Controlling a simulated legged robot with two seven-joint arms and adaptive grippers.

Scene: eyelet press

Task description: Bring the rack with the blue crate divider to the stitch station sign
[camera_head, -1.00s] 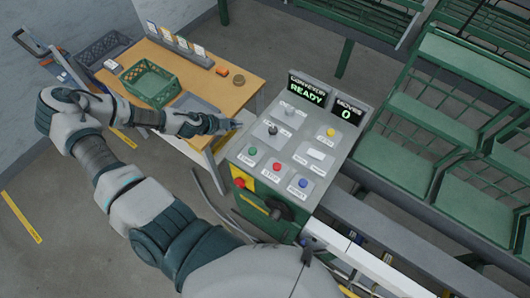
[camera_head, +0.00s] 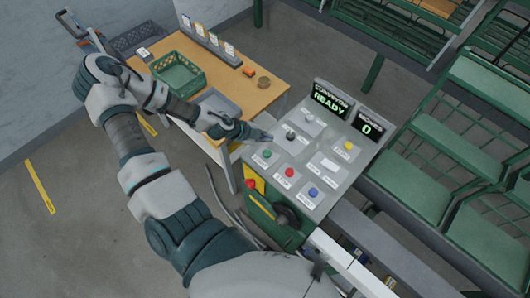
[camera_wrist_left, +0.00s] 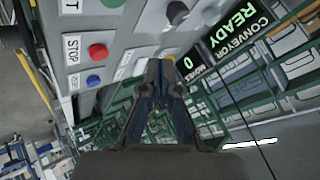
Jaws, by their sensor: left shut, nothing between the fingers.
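My left gripper (camera_head: 268,137) is shut and empty at the left edge of the grey conveyor control panel (camera_head: 330,165), near the green button (camera_head: 267,154). Whether it touches the panel I cannot tell. The panel's display (camera_head: 329,101) reads CONVEYOR READY and the moves display (camera_head: 366,128) reads 0. In the left wrist view the shut fingers (camera_wrist_left: 160,68) point up toward the panel, with the red stop button (camera_wrist_left: 98,51) to their left. Green racks (camera_head: 470,150) stand at the right. I cannot make out a blue crate divider or a stitch station sign. My right gripper is not in view.
A wooden table (camera_head: 262,98) holds a green crate (camera_head: 177,72), a grey tray (camera_head: 215,106) and a row of small cards. A red knob (camera_head: 250,184) and black handle (camera_head: 287,216) are on the panel's front. Blue bins (camera_wrist_left: 240,92) show on shelving in the wrist view.

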